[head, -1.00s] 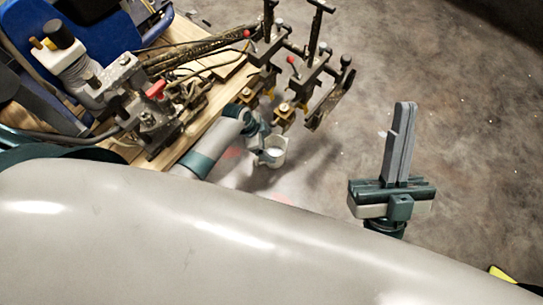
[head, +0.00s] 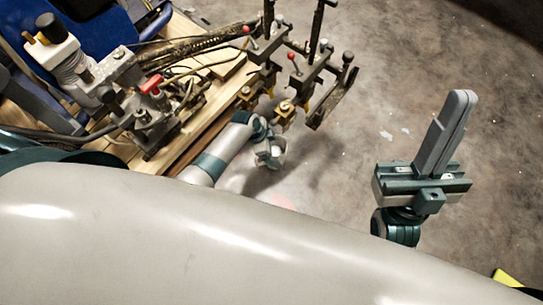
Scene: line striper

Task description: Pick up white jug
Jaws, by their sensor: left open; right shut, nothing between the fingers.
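I cannot make out a white jug in the head view. My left gripper (head: 270,157) is open, small and seen from above, at the end of the arm beside the machine's wooden deck. Its fingers are hard to make out, and I see nothing held in it. My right gripper (head: 460,97) is shut and empty, with its fingers pointing up and slightly right, over bare floor at the right.
The line striper fills the upper left, with a blue body (head: 88,15), hoses, a red handle (head: 150,85) and a wooden deck (head: 205,100). Dark metal clamps (head: 300,75) stick out near my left gripper. The concrete floor (head: 400,60) is clear at upper right.

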